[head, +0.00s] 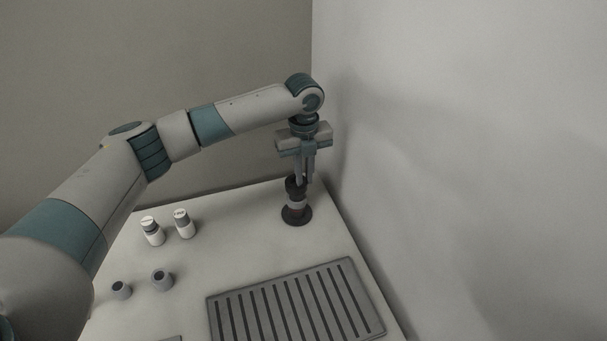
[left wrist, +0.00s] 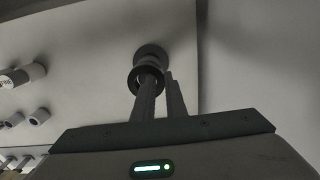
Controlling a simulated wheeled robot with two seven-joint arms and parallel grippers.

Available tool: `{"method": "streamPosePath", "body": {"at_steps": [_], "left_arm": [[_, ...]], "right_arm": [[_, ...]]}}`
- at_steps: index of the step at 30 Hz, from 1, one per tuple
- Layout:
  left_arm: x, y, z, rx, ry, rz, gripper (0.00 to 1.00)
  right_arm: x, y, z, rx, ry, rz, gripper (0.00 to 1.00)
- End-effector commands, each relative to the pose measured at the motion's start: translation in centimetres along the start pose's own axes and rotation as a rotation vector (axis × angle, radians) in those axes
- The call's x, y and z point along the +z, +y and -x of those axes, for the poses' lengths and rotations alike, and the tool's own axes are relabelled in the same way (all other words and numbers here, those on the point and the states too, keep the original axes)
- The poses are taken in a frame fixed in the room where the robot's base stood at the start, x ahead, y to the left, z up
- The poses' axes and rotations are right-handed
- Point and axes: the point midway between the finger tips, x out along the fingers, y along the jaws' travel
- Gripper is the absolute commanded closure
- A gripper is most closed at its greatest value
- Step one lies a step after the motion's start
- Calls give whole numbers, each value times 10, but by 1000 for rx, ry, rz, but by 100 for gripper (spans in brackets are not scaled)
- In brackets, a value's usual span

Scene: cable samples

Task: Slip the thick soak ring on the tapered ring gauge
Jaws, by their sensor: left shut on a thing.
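The tapered ring gauge (head: 297,216) stands upright near the far right corner of the table, with a dark round base and a paler band above it. My left gripper (head: 304,182) points down over its top and is shut on a dark ring, the thick soak ring (head: 294,187). In the left wrist view the ring (left wrist: 146,76) is at the fingertips, with the gauge's round base (left wrist: 151,51) behind it. The ring lines up closely with the gauge's top; I cannot tell whether it is around the tip or just above it. My right gripper is not in view.
Two short grey hollow cylinders (head: 121,289) (head: 161,279) are nearer. A slatted grey tray (head: 213,311) lies in front. A wall (head: 450,170) rises close to the right of the gauge.

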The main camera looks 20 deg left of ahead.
Motion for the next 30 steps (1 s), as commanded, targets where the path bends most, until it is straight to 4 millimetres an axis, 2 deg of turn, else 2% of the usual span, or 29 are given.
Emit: {"method": "streamPosePath", "body": {"at_steps": [1,12,13,15,30], "left_arm": [[-7,4,-16,18,16,-3,100],[-8,4,-17,17,18,-3,100],[-8,4,-17,18,18,-3,81],[-8,4,-17,19,18,-3,66],[-6,7,-18,25,19,0,66]], "right_arm": [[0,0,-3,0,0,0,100],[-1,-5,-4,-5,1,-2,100],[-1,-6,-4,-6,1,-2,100],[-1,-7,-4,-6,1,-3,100],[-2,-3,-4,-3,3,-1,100]]}}
